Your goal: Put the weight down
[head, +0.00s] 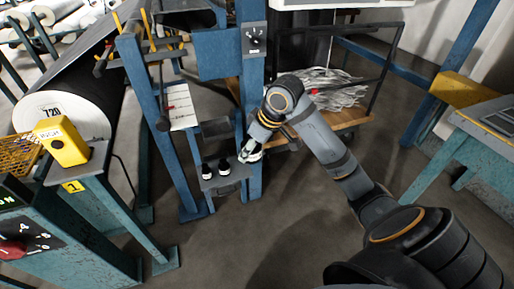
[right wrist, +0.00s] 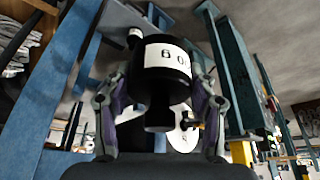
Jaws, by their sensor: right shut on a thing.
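My right gripper (head: 250,152) is at the small grey shelf (head: 224,188) on the blue frame, at its right side. In the right wrist view, my right gripper (right wrist: 160,100) is shut on a black weight (right wrist: 150,112) with a white label that begins "60"; the rest of the label is cut off by the curve. Two small black weights (head: 207,171) with pale bands stand upright side by side on the shelf, left of the gripper. In the head view the held weight is mostly hidden by the gripper. I cannot tell whether it touches the shelf. My left gripper is not in view.
Blue posts (head: 254,120) rise close behind and beside the gripper. A wooden cart (head: 335,122) with tangled grey strips stands behind my arm. A large dark roll marked 720 (head: 62,115) and a yellow box (head: 61,141) are at left. The floor in front is clear.

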